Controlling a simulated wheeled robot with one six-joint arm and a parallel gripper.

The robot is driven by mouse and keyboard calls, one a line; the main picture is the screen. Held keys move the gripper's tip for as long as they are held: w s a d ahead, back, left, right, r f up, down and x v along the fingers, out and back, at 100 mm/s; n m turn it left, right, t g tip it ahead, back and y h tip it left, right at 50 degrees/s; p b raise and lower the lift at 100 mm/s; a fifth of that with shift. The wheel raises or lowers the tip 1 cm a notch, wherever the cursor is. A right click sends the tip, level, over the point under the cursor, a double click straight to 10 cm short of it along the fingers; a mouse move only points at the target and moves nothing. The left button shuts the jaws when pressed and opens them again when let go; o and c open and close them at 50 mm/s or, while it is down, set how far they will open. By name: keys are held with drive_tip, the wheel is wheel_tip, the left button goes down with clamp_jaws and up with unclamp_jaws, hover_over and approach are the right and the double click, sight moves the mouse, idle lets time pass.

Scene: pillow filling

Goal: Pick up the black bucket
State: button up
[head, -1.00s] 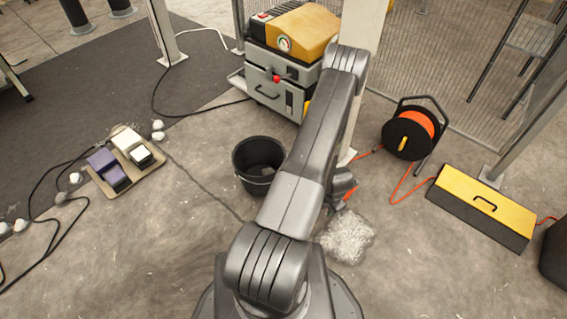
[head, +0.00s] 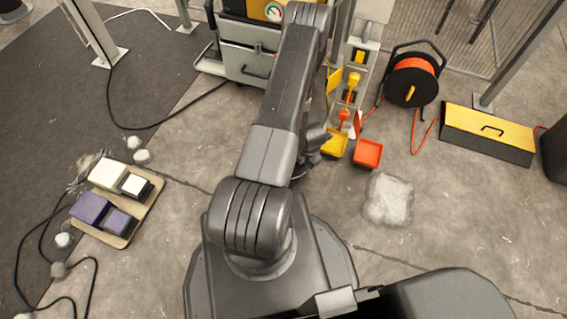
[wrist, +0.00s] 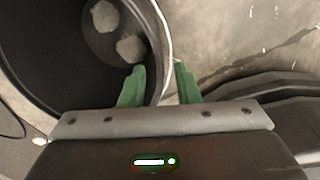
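The black bucket (wrist: 60,60) fills the left of the wrist view, seen from above, with two pale clumps (wrist: 130,48) inside. A thin pale wire, seemingly its handle, runs along the rim. My gripper (wrist: 159,78) has two green fingers, spread apart. The left finger overlaps the bucket's inside and the right finger is outside, with the rim between them. I cannot tell whether either finger touches the wall. In the head view my arm hides most or all of the bucket.
A board with purple and white blocks (head: 120,195) lies at left. A white fluffy pile (head: 388,198), orange tray (head: 367,153), cable reel (head: 410,82) and yellow-topped box (head: 488,132) stand at right. A grey cabinet (head: 243,60) stands behind my arm.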

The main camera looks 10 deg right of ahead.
sight(300, 173)
drive_tip(key=f, duration=0.2)
drive_tip(key=shift+w+a+f, duration=0.3)
drive_tip(key=shift+a+f, duration=0.05)
drive_tip(key=shift+f, duration=0.05)
drive_tip(key=shift+w+a+f+b, duration=0.15)
drive_tip(key=shift+f+b, duration=0.35)
drive_tip(key=shift+f, duration=1)
drive_tip(key=shift+w+d+f+b, duration=0.15)
drive_tip(key=shift+f+b, duration=0.3)
drive_tip(key=shift+f, duration=1.05)
drive_tip(key=shift+a, duration=0.1)
clamp_jaws()
